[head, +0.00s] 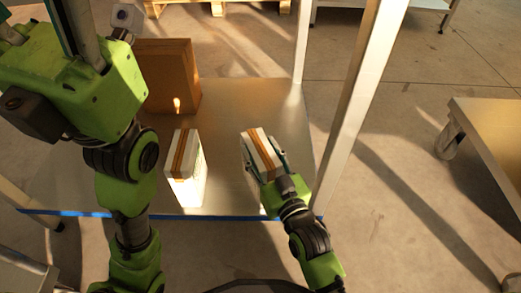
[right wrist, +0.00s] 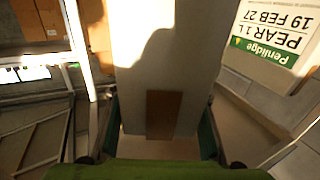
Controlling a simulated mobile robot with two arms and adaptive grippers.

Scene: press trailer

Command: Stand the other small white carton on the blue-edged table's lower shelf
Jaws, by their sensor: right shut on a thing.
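Two small white cartons with a brown stripe on top show in the head view. One carton (head: 186,168) stands upright on the metal lower shelf (head: 222,130) of the blue-edged table. My right gripper (head: 264,156) is shut on the other carton (head: 262,148), to the right of the standing one. The held carton (right wrist: 160,60) fills the middle of the right wrist view, between the fingers. It is near upright over the shelf; I cannot tell whether its base touches. My left gripper (head: 72,25) is at the upper left, its fingertips cut off or hidden.
A brown box (head: 168,75) stands at the shelf's back left. A table post (head: 365,90) rises right of the held carton. A printed white label (right wrist: 275,35) shows at the right of the wrist view. Another table (head: 490,130) is far right. Shelf space behind the cartons is clear.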

